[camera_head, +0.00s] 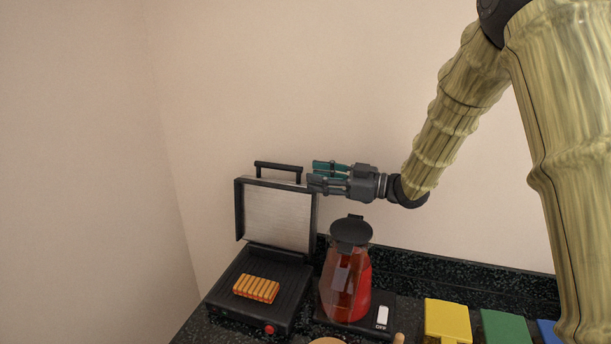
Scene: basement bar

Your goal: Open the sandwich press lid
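The sandwich press (262,282) stands on the dark counter at the lower left. Its lid (278,215) is raised about upright, with the pale inner plate showing and the handle (278,168) at the top. A ridged orange-brown piece of food (256,289) lies on the lower plate. My gripper (312,176) reaches in from the right at the height of the lid's upper right corner. It overlaps that corner in view; I cannot tell whether it touches. Its fingers lie close to each other, one teal and one grey, and their opening is not clear.
A coffee pot (346,278) with red liquid and a black lid stands right of the press, on a base with a white switch marked OFF (382,317). Yellow (447,320), green (505,327) and blue (548,331) items stand further right. A wall is behind.

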